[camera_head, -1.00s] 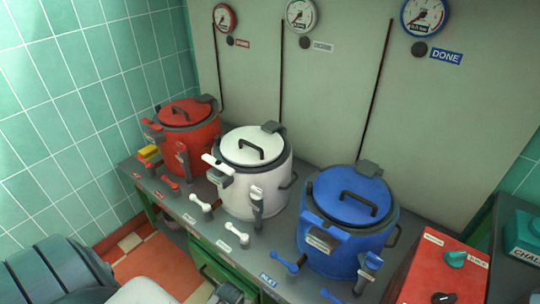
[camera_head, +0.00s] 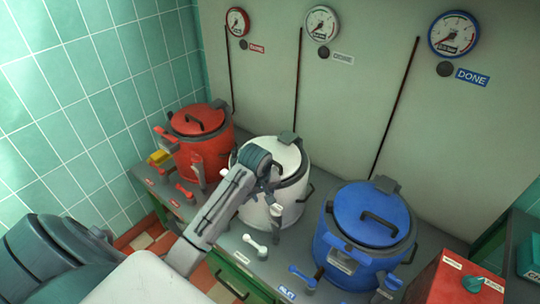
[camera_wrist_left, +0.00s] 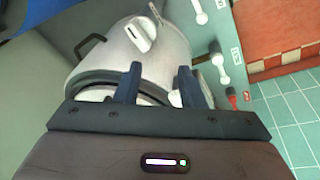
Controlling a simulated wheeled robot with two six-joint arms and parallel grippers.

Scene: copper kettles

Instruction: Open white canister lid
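The white canister (camera_head: 265,213) stands between the red and blue canisters on the grey counter. Its white lid (camera_head: 288,153) appears closed, and my left arm hides its left part and its handle. My left gripper (camera_head: 272,180) is over the front of the lid. In the left wrist view, the fingers (camera_wrist_left: 160,85) are spread apart over the canister's dark rim (camera_wrist_left: 153,88). Nothing is visibly held between them. Whether they touch the lid or its handle is hidden. The white canister's body (camera_wrist_left: 165,50) and a white lever (camera_wrist_left: 140,34) lie beyond the fingers. My right gripper is not in view.
The red canister (camera_head: 190,155) stands left and the blue canister (camera_head: 345,245) right, close by. Gauges (camera_head: 322,23) hang on the wall behind. A red control box (camera_head: 450,282) is at the lower right.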

